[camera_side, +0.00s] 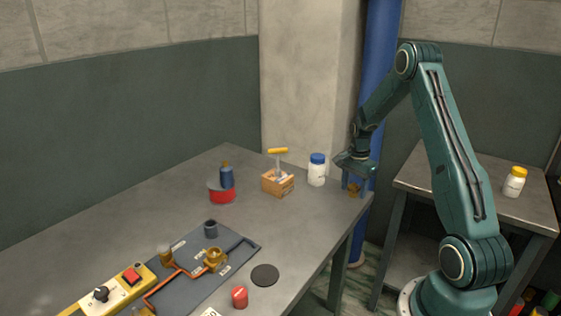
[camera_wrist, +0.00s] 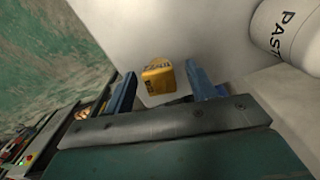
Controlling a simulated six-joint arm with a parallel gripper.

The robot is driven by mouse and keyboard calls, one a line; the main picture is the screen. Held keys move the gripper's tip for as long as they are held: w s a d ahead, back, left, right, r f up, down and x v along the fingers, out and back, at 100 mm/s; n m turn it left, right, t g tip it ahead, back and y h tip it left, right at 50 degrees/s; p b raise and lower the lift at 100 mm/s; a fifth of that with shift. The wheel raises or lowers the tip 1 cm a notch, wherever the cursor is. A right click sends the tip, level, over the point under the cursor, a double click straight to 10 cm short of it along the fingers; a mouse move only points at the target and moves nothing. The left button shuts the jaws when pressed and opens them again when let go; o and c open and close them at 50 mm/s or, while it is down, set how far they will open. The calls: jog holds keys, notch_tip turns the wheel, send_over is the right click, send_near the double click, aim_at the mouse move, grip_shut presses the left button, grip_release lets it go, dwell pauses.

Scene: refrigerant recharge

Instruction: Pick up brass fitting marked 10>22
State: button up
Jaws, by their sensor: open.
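A small brass-coloured fitting (camera_side: 353,190) sits at the right rear edge of the table, under my gripper (camera_side: 357,187). In the wrist view the fitting (camera_wrist: 158,78) is a yellow block with dark lettering too small to read. My gripper (camera_wrist: 160,88) is open, with one blue finger to each side of the fitting. A gap shows on both sides, so the fingers look apart from it. The fitting's lower part is partly hidden by the gripper body.
A white jar with a blue lid (camera_side: 317,170) stands close left of my gripper; it also shows in the wrist view (camera_wrist: 290,35). A wooden box (camera_side: 278,183) with a yellow-handled tool and a red-and-blue item (camera_side: 223,189) stand further left. A dark board (camera_side: 205,268) with copper piping lies in front.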

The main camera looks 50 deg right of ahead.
dwell(0.4)
jog(key=c, duration=1.1)
jog(key=shift+r, duration=0.15)
notch_tip(320, 180, up, 20)
jog(key=shift+f, duration=0.1)
dwell(0.4)
